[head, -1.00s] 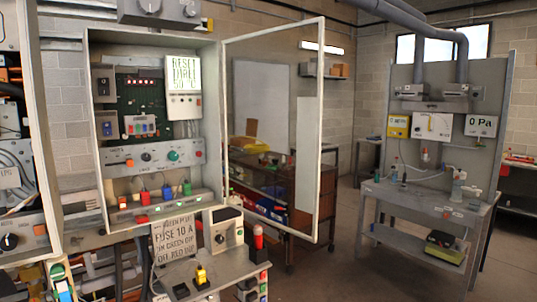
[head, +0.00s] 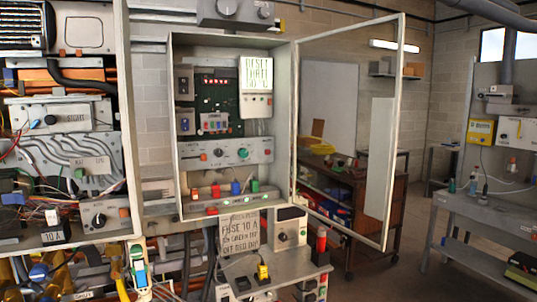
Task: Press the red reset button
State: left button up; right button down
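No button can be read as marked reset. A small red-orange button (head: 124,212) sits beside a black knob (head: 99,219) on a grey box low in the open heater unit at the left. Another small red-orange button (head: 203,157) is at the left end of the knob strip (head: 225,152) inside the open grey cabinet (head: 183,205). A white sign (head: 256,74) in the cabinet seems to begin with "RESET"; its other lines are hard to read. Neither of my grippers is in view.
The cabinet's glazed door (head: 397,130) stands open to the right. A small bench (head: 290,268) below carries a fuse sign (head: 239,233), a yellow plug-like item (head: 263,272) and a red-topped post (head: 321,240). A grey workbench (head: 480,205) stands at right; floor shows between.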

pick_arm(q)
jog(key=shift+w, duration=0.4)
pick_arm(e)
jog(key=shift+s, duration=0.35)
